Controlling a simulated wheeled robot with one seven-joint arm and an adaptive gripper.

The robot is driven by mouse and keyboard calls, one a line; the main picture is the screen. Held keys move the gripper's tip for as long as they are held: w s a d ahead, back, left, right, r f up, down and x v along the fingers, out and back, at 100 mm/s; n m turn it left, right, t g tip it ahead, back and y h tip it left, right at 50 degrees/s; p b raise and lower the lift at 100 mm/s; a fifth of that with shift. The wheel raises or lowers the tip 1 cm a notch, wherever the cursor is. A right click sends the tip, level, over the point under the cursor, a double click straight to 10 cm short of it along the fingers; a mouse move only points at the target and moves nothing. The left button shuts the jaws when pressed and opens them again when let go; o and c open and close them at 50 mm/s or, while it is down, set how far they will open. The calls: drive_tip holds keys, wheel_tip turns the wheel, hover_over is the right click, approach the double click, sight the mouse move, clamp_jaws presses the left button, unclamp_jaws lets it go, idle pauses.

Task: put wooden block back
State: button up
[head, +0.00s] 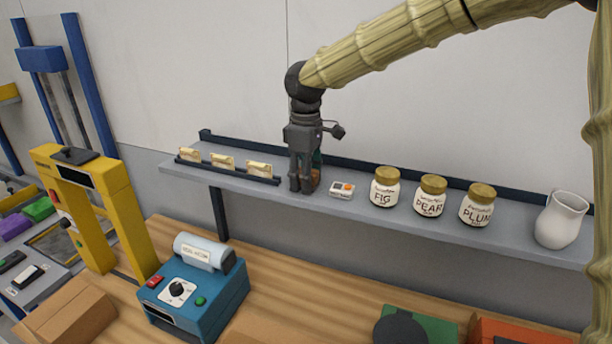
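My gripper (303,186) points down at the grey wall shelf (350,208), its fingertips low, close to the shelf top. A small brown, wood-coloured piece (316,179) shows just right of and behind the fingers; it may be the wooden block. My fingers hide most of it. I cannot tell whether they are closed on it or only beside it. A bit of something teal (317,158) shows above the brown piece, also mostly covered.
Left on the shelf is a dark rack (228,170) with small cream packets. Right are a small white device (341,190), jars of fig (385,188), pear (430,197) and plum (477,206), and a white pitcher (561,220). Below, a blue label machine (195,290) stands on the wooden bench (290,285).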

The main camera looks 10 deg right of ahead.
drive_tip(key=shift+o, duration=0.5)
drive_tip(key=shift+r, duration=0.15)
wheel_tip(320, 180, up, 12)
drive_tip(key=b, duration=0.4)
